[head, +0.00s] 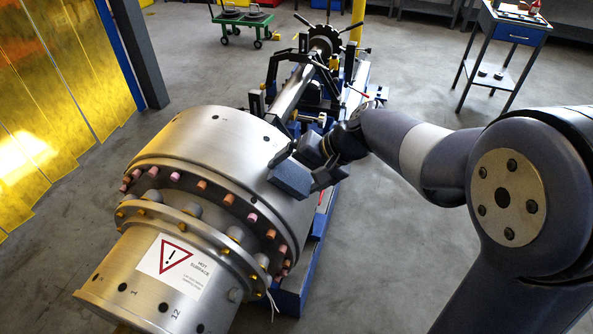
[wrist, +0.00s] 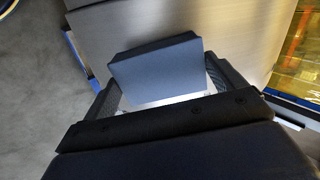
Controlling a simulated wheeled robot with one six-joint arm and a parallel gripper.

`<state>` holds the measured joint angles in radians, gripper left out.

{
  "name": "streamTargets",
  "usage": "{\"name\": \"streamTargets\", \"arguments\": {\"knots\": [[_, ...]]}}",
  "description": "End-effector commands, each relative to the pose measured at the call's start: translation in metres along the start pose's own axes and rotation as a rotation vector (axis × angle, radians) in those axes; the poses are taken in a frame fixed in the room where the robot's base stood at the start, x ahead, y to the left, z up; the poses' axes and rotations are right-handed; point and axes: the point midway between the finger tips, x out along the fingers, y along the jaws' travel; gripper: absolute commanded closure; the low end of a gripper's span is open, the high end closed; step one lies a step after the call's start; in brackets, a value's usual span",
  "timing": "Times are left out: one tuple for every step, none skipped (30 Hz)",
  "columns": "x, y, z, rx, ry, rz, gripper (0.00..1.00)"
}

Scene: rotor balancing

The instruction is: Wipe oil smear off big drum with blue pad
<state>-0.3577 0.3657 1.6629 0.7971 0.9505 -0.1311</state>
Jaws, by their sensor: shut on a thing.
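The big drum (head: 215,150) is a wide, brushed-metal cylinder in the middle left of the head view. It also fills the upper part of the wrist view (wrist: 240,40). My gripper (head: 308,168) is shut on the blue pad (head: 290,179), a blue-grey block, at the drum's right side. In the wrist view the pad (wrist: 157,72) sits between the two fingers with the drum's metal behind it. I cannot tell whether the pad touches the drum. I make out no oil smear in either view; the pad and gripper hide part of the surface.
A shaft (head: 293,92) runs back from the drum over a blue stand (head: 290,290). A flange with pink and orange plugs (head: 202,184) rings the drum's front. Yellow curtains (head: 50,90) hang at left. A blue-drawer cart (head: 515,35) and a green trolley (head: 242,25) stand behind.

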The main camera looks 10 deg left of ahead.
Motion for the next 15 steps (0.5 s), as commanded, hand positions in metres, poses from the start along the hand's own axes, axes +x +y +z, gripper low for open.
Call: {"name": "streamTargets", "arguments": {"knots": [[-0.003,0.001,0.001,0.002,-0.005,0.002,0.28],[-0.006,0.000,0.001,0.002,-0.004,0.002,0.28],[-0.010,0.000,0.000,0.002,-0.002,0.001,0.28],[-0.014,0.000,0.000,0.002,-0.001,0.001,0.28],[-0.017,-0.001,0.000,0.002,0.000,0.001,0.28],[-0.021,-0.001,0.000,0.002,0.000,0.000,0.28],[-0.024,-0.001,0.000,0.002,-0.001,0.000,0.28],[-0.028,-0.001,0.000,0.002,0.000,0.000,0.28],[-0.032,-0.002,0.000,0.002,0.001,0.000,0.28],[-0.035,-0.002,-0.001,0.002,0.002,-0.001,0.28],[-0.038,-0.002,-0.001,0.002,0.002,-0.001,0.28],[-0.043,-0.002,-0.001,0.002,0.002,-0.001,0.28],[-0.045,-0.002,-0.001,0.002,0.002,-0.001,0.28],[-0.049,-0.002,-0.001,0.002,0.002,-0.001,0.28],[-0.052,-0.002,-0.001,0.002,0.002,-0.001,0.28]]}}
